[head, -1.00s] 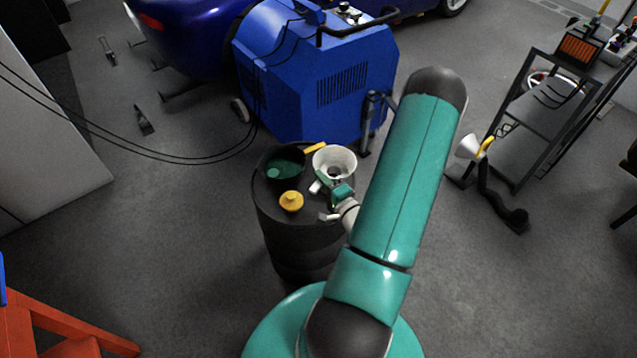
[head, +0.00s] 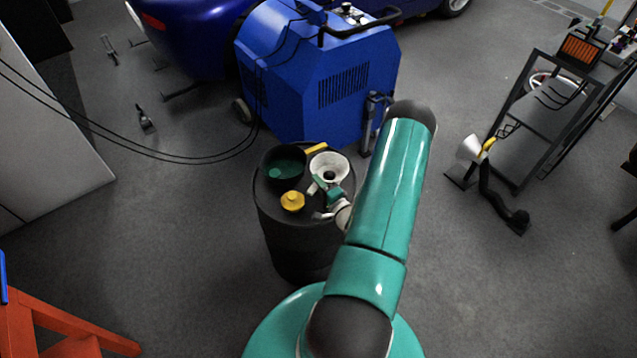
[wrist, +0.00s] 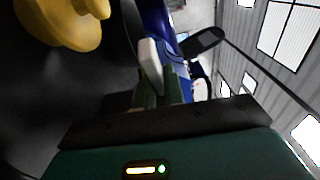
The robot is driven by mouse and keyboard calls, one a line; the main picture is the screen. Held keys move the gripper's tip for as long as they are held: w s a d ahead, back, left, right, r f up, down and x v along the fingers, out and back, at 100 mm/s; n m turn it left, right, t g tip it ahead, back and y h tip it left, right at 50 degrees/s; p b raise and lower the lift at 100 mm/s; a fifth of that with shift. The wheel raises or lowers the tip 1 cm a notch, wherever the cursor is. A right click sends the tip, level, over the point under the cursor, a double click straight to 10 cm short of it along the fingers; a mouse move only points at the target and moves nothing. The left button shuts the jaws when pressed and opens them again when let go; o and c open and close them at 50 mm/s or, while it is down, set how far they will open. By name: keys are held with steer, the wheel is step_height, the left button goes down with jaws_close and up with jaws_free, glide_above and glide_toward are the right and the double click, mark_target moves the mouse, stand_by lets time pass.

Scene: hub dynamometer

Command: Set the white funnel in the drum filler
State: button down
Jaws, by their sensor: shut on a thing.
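The white funnel (head: 329,160) is at the right of the black drum's top (head: 270,207) in the head view, wide mouth up, its dark throat showing. My gripper (head: 322,188) is at its near side, shut on it. The funnel's lower end and the drum filler are hidden, so I cannot tell whether the spout is in the filler. In the wrist view my gripper (wrist: 160,88) shows close fingers with a pale piece between or beside them; the funnel's bowl is not clear there.
On the drum top are a dark bowl with green inside (head: 284,168), a yellow knobbed piece (head: 292,202), also in the wrist view (wrist: 68,22), and a yellow bar (head: 316,148). A blue machine (head: 310,85) stands behind. Another white funnel-shaped piece (head: 470,149) is far right.

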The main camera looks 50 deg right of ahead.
steer(key=shift+f, duration=0.3)
steer(key=c, duration=1.5)
jaws_free()
steer(key=shift+r, duration=0.15)
